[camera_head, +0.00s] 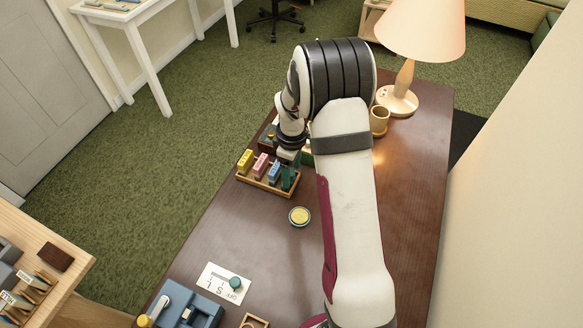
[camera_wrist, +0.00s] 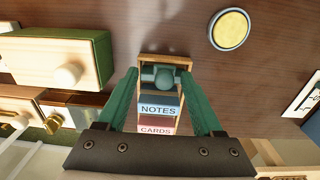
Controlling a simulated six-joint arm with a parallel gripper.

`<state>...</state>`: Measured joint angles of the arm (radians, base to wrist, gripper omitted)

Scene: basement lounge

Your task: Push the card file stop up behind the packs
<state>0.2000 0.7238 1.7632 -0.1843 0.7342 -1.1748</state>
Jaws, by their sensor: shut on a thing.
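The card file (camera_head: 262,188) is a shallow wooden tray on the dark desk, holding a yellow pack (camera_head: 245,161), a pink pack (camera_head: 261,165) and a blue pack (camera_head: 274,172) in a row. In the wrist view, the blue pack's label reads NOTES (camera_wrist: 159,110) and the pink one's reads CARDS (camera_wrist: 156,130). The grey-green stop (camera_wrist: 164,77) with a round knob stands at the tray's other end, close to the blue pack. My gripper (camera_wrist: 162,76) has its green fingers shut on the stop's sides. In the head view my gripper (camera_head: 289,177) mostly hides the stop.
A round yellow-topped tin (camera_head: 299,216) stands on the desk near the tray; it also shows in the wrist view (camera_wrist: 230,28). A green-and-wood box with a knob (camera_wrist: 58,60) lies close beside the tray. A mug (camera_head: 379,120) and lamp (camera_head: 398,98) stand farther back.

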